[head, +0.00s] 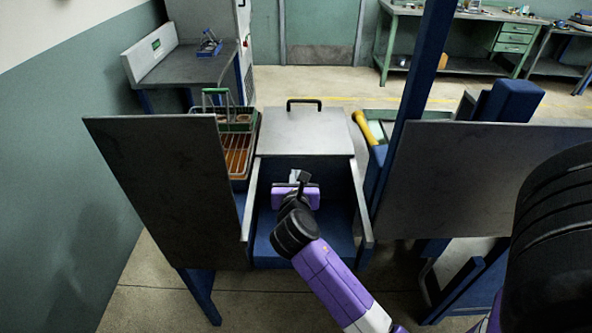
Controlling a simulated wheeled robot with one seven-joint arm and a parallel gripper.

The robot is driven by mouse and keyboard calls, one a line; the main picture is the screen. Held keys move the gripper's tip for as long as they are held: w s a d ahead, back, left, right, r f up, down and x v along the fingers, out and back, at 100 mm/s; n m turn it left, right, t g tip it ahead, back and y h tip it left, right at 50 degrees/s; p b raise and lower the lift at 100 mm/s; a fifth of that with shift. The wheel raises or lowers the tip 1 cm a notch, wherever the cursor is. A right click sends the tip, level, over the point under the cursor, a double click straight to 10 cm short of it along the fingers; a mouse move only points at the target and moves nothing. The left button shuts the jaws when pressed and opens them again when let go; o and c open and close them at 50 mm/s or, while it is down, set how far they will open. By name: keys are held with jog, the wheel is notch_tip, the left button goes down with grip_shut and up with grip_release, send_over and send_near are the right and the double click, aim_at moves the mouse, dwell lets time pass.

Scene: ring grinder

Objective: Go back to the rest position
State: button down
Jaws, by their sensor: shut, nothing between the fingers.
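My gripper (297,178) shows in the head view at the end of my purple and black arm. It is inside the open blue bay, under the grey lid plate and between the bay's side walls. The fingers are small and partly hidden by my wrist; they look closed and I see nothing held. The blue bay (334,215) is open toward me, and its floor around my arm looks bare. The grey lid plate (305,132) with a black handle (304,102) lies behind my gripper.
Grey panels stand left (165,185) and right (480,170) of the bay. A wire basket (238,150) sits behind the left panel. A blue post (418,90) rises at the right. A yellow-handled thing (364,127) lies behind it. Workbenches stand at the back.

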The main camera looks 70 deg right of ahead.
jog(key=v, duration=0.3)
jog(key=shift+a+r, duration=0.1)
jog(key=shift+a, duration=0.1)
